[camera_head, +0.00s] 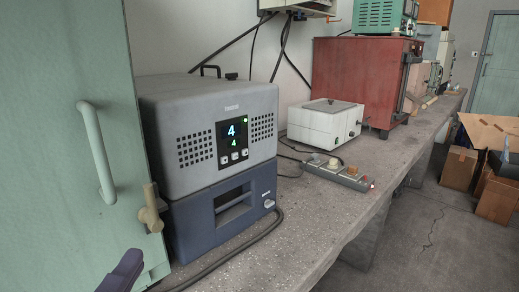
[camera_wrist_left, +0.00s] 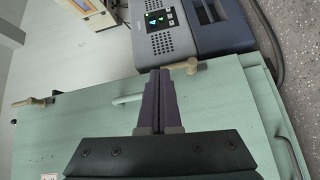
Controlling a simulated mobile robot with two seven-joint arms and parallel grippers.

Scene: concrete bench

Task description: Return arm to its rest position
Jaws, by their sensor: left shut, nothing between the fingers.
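My left gripper (camera_head: 121,273) shows at the bottom left of the head view, as a purple finger tip in front of the pale green cabinet (camera_head: 70,150). In the left wrist view the two purple fingers of my left gripper (camera_wrist_left: 161,76) are shut together with nothing between them. Beyond them lies the green panel (camera_wrist_left: 215,110) with its pale handle (camera_wrist_left: 127,99) and a tan latch (camera_wrist_left: 188,66). I cannot tell the exact gap between the fingers and the panel. My right gripper is not in view.
A grey instrument (camera_head: 215,110) with a lit display sits on a dark blue unit (camera_head: 190,225) beside the cabinet. A white box (camera_head: 325,122), a power strip (camera_head: 337,174) and a red cabinet (camera_head: 360,75) stand farther along the concrete bench (camera_head: 300,225). Cardboard boxes (camera_head: 458,166) stand on the floor.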

